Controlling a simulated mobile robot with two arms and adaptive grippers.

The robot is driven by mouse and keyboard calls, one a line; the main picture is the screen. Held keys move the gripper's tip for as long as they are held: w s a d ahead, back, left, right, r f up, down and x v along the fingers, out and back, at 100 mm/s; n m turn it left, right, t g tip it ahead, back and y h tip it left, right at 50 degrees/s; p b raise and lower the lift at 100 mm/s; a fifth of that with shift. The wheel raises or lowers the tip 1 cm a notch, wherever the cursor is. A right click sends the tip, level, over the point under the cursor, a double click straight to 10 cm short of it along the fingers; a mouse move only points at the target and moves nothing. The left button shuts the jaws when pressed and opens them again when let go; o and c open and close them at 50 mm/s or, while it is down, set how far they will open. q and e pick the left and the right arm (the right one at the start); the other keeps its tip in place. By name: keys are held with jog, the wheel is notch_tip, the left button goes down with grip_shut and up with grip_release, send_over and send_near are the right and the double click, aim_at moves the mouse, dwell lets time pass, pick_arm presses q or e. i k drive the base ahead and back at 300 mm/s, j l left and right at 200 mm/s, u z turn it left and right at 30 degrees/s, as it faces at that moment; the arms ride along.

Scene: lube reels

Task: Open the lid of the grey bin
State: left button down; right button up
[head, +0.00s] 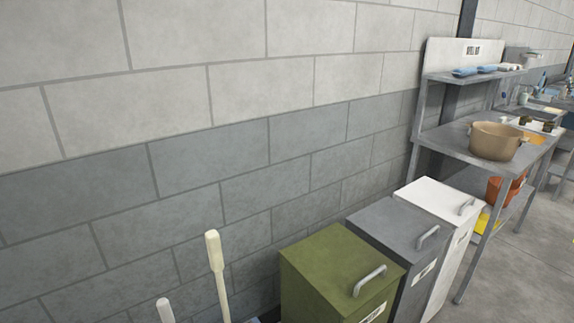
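The grey bin (402,246) stands against the block wall, between a green bin and a white bin. Its flat grey lid (388,222) is shut. A light grey bar handle (427,237) sits near the lid's front right edge. A small white label (423,272) is on its front, seen at a steep angle. The lower part of the bin is cut off by the green bin and the picture's edge. Neither of my grippers is in the head view.
The green bin (325,265) and the white bin (440,200) flank it, both lids shut. Two pale handles (215,255) rise at the lower left. A metal workbench (450,140) with a tan pot (497,142) stands beyond. Open concrete floor (520,260) lies at the right.

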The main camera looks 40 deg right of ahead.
aim_at(411, 236)
jog(key=z, duration=2)
